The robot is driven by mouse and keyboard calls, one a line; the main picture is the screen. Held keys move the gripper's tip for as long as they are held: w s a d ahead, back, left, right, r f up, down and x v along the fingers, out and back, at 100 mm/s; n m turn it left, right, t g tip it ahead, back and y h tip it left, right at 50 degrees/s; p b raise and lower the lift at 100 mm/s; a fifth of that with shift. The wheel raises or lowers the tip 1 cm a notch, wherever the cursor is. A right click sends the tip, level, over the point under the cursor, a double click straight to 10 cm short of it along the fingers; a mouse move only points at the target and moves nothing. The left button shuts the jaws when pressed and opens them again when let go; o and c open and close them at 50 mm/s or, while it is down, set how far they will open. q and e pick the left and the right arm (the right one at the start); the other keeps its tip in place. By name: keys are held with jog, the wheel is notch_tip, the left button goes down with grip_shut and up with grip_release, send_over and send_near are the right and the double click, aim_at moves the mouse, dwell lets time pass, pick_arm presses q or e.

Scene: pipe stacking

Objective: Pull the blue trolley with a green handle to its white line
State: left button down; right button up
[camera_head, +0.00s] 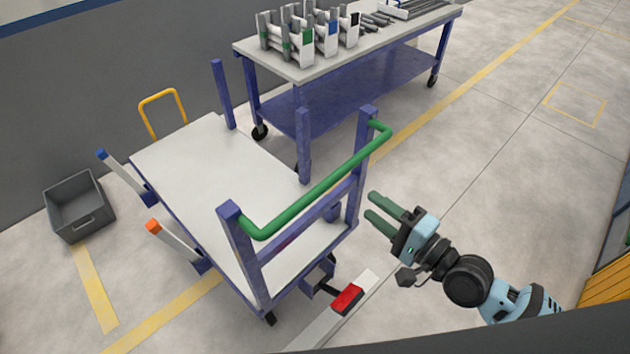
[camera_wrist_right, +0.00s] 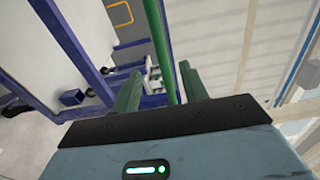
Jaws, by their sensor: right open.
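The blue trolley (camera_head: 305,145) has a pale flat deck (camera_head: 190,165) and blue posts. Its green handle (camera_head: 320,190) spans two posts on the near right side. A white line (camera_head: 330,325) lies on the floor by that side, partly covered by the trolley's red pedal (camera_head: 347,298). My right gripper (camera_head: 372,206) is open and empty, to the right of the handle in the head view. In the right wrist view, the green handle (camera_wrist_right: 163,45) runs up the picture between the two open fingers (camera_wrist_right: 161,75); their exact gap in depth is unclear. My left gripper is out of view.
A blue table (camera_head: 350,90) with a grey top holding pipe racks (camera_head: 305,35) stands behind the trolley. A grey crate (camera_head: 80,205) and a yellow hoop (camera_head: 163,97) are at the left. Yellow floor lines cross the area. Floor right of the trolley is open.

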jog(key=s+d+f+n+g+h, duration=0.1)
jog(key=s+f+n+h, duration=0.2)
jog(key=s+f, duration=0.5)
jog(key=s+d+f+n+g+h, duration=0.2)
jog(key=s+f+n, duration=0.3)
jog(key=s+f, duration=0.3)
jog(key=s+d+f+n+g+h+p, duration=0.1)
jog(key=s+f+n+h, duration=0.3)
jog(key=s+f, duration=0.4)
jog(key=shift+s+d+g, duration=0.2)
jog(key=shift+s+g, duration=0.45)
jog(key=shift+g, duration=0.05)
